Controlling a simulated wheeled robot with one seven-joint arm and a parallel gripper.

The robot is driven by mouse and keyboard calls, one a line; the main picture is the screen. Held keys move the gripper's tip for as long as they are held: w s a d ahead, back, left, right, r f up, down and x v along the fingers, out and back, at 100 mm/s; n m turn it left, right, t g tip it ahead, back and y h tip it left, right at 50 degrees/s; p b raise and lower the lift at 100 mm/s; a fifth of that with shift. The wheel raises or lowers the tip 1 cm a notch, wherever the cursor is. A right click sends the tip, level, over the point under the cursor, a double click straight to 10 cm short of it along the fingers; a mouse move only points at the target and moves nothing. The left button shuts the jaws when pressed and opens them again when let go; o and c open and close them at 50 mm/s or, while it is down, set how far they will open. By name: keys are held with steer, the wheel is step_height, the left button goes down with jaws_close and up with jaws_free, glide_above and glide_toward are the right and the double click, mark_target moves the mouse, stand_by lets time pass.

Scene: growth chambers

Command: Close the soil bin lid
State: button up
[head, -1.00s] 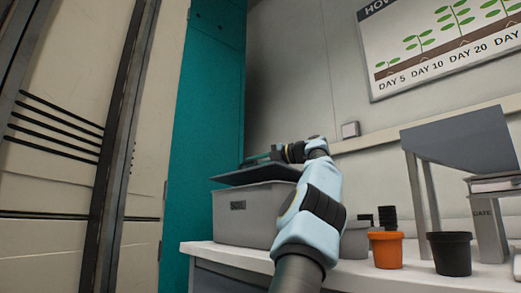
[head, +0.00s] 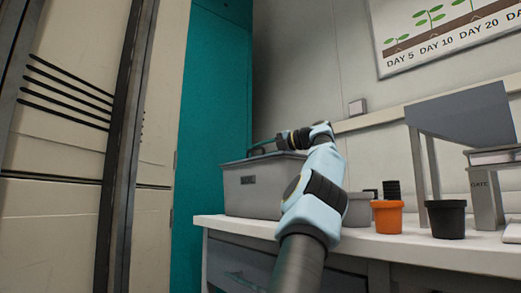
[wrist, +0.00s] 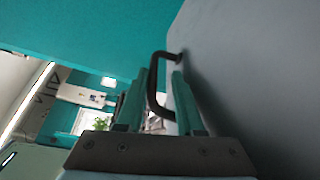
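The grey soil bin (head: 252,192) stands on the white bench in the head view, left of my arm. Its grey lid (head: 262,157) lies low along the bin's top; I cannot tell whether it is fully seated. The lid's dark bar handle (wrist: 154,85) stands out from the grey lid surface (wrist: 250,70) in the wrist view. My gripper (wrist: 160,75) has its two teal fingers apart, one on each side of the handle, with a gap visible. In the head view my gripper (head: 262,147) is over the lid, its fingers small and partly unclear.
An orange pot (head: 387,217), a black pot (head: 446,219) and a grey stand (head: 462,118) are on the bench (head: 420,255) to the right. A teal panel (head: 213,110) rises behind the bin on the left.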

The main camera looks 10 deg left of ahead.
steer(key=shift+o, duration=1)
steer(key=shift+d, duration=0.1)
steer(key=p+v, duration=0.1)
steer(key=v, duration=0.9)
steer(key=shift+d, duration=0.3)
